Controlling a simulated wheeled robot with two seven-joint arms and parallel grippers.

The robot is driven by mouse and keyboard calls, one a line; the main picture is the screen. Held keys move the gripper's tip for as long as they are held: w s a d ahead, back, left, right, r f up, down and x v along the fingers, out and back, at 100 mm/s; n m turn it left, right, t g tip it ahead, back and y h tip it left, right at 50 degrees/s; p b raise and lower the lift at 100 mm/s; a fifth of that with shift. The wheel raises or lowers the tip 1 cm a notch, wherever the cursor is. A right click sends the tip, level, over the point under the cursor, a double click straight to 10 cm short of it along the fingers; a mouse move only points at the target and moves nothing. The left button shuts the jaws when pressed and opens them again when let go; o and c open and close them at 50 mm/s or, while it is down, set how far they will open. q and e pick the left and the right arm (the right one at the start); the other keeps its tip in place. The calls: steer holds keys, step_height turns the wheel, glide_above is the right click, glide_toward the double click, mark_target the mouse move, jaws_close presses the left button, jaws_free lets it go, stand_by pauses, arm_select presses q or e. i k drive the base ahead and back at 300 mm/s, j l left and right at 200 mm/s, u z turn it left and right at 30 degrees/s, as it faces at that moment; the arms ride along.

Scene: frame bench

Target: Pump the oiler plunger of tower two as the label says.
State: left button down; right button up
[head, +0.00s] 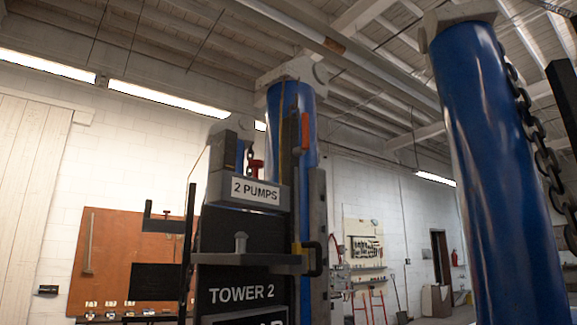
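Tower two is the blue column (283,110) with a dark front panel marked "TOWER 2" (241,294). A white label (255,191) reading "2 PUMPS" is on a grey housing above. Below the label, a small grey capped piece (241,242) stands upright on a grey ledge (262,263); it looks like the oiler plunger, but I cannot be sure. A small red part (257,167) shows above the housing. Neither gripper is in view, and nothing is seen touching the tower.
Black bars and plates (156,281) stand just left of the tower. A second blue column (492,170) with a hanging chain (538,135) rises at the right. An orange tool board (120,255) is on the back wall. Between the columns the far room shows open.

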mark_target(255, 164)
steer(key=i+j+z, duration=0.1)
steer(key=j+z, duration=0.2)
steer(key=i+j+z, duration=0.1)
steer(key=j+z, duration=0.5)
steer(key=i+j+z, duration=0.1)
steer(key=j, duration=0.65)
steer(key=i+j, duration=0.1)
steer(key=j, duration=0.65)
steer(key=z, duration=0.05)
